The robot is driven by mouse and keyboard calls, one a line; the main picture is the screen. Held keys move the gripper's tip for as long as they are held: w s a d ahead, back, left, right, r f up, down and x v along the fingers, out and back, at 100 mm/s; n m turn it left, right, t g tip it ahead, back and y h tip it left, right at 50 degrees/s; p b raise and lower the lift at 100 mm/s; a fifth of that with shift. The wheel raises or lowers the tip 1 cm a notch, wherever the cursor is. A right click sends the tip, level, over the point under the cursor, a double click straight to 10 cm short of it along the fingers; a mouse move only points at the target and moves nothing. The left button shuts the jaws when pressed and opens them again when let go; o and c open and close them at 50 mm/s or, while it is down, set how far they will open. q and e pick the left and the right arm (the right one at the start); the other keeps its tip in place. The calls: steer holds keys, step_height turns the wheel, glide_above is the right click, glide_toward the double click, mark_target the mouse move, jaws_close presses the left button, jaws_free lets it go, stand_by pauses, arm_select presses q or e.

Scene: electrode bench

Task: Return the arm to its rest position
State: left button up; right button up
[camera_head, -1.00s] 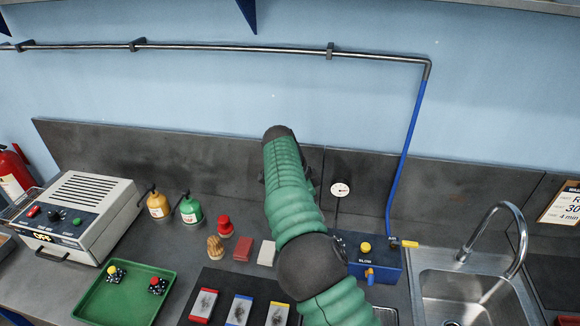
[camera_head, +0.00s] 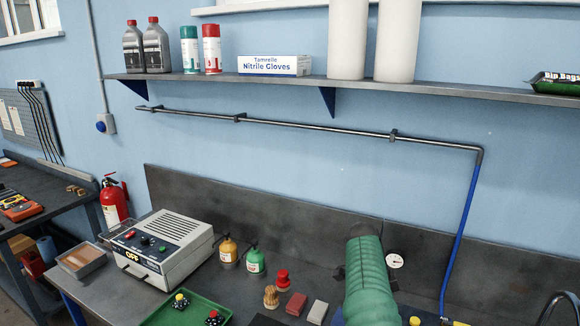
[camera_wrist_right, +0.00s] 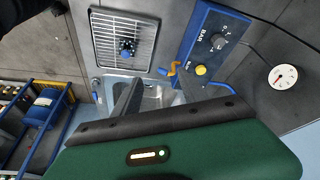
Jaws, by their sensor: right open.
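My right arm (camera_head: 368,280), green with a dark end, rises from the bottom of the head view, in front of the grey backsplash. Its gripper cannot be made out there. In the right wrist view my right gripper (camera_wrist_right: 158,94) shows two dark fingers apart with nothing between them. Beyond the fingers are part of a metal sink (camera_wrist_right: 160,97) and a blue control box (camera_wrist_right: 213,42) with a yellow button. My left gripper is in neither view.
On the bench are a grey power unit (camera_head: 172,250), yellow (camera_head: 228,250) and green (camera_head: 255,262) bottles, and a green tray (camera_head: 165,313). A shelf (camera_head: 290,86) and pipe (camera_head: 310,126) run along the wall. A round gauge (camera_head: 395,261) is beside my arm. A metal grille (camera_wrist_right: 112,30) shows in the wrist view.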

steer(key=s+d+f+n+y+b, duration=0.1)
steer(key=s+d+f+n+y, duration=0.2)
steer(key=s+f+n, duration=0.4)
arm_select(q)
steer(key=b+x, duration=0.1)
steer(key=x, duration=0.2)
steer(key=shift+b, duration=0.35)
arm_select(e)
steer(key=s+a+f+n+t, duration=0.1)
steer(key=s+a+f+n, duration=0.1)
steer(key=s, duration=0.4)
steer(key=s+a+f+n+t, duration=0.1)
steer(key=s+a+f+n, duration=0.1)
steer(key=s+n, duration=0.3)
steer(key=s+a+f+n+y, duration=0.1)
steer(key=s+a+n, duration=0.2)
steer(key=s, duration=0.4)
steer(key=shift+s+f+n+t, duration=0.3)
steer(key=shift+f+n+t, duration=0.1)
steer(key=shift+n, duration=0.1)
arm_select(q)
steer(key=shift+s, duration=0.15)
arm_select(e)
steer(key=shift+s, duration=0.1)
